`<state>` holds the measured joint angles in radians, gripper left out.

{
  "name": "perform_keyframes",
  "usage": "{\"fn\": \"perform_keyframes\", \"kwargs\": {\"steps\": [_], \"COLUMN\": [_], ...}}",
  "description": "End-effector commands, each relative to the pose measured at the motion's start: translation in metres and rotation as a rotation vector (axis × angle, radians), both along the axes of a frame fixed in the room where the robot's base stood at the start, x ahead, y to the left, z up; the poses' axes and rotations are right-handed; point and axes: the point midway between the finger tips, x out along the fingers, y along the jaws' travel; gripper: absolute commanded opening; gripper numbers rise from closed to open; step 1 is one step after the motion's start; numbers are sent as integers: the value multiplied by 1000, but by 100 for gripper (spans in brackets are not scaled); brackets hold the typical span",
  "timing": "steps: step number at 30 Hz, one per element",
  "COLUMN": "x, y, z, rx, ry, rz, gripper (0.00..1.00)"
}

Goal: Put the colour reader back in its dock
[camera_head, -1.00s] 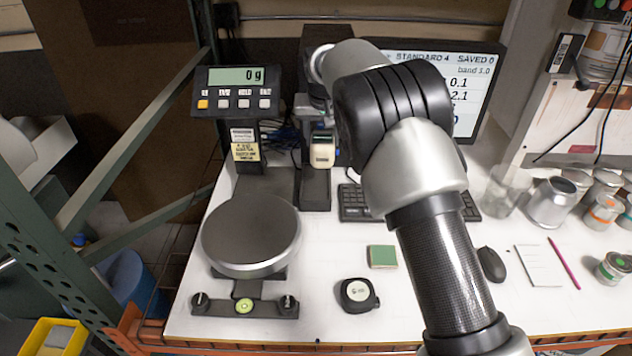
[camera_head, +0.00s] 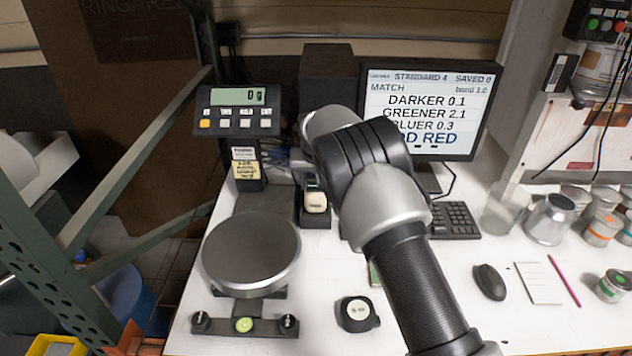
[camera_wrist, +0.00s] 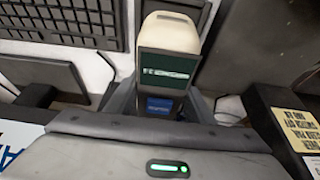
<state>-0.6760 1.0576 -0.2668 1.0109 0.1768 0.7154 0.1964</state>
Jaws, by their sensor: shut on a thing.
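The colour reader (camera_head: 316,201) is a small cream device, upright at the black dock (camera_head: 315,219) beside the scale's post. In the wrist view the reader (camera_wrist: 168,34) shows a cream top, a dark green screen and a blue label. My gripper (camera_wrist: 160,106) is shut on the reader, with its fingers at the two sides of the lower part. In the head view my arm hides most of my gripper. The reader's lower end is hidden in the wrist view. I cannot tell whether it is fully seated in the dock.
The scale's round pan (camera_head: 251,253) and its display (camera_head: 238,110) stand to the left. A monitor (camera_head: 425,112) and keyboard (camera_head: 453,220) are behind and right. Cans (camera_head: 550,219) stand at the right.

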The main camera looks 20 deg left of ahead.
Motion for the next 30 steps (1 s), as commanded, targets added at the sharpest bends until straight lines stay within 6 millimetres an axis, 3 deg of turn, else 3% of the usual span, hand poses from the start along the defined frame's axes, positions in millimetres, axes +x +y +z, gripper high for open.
{"fn": "perform_keyframes", "kwargs": {"steps": [10,11,14,23,30], "x": [1,0,0,0,-10], "y": [1,0,0,0,-3], "z": [-2,-3,-2,0,27], "rx": [2,1,0,0,2], "ry": [-5,-1,-1,-1,-3], "rz": [0,0,0,1,0], "gripper": [0,52,67,67,67]}}
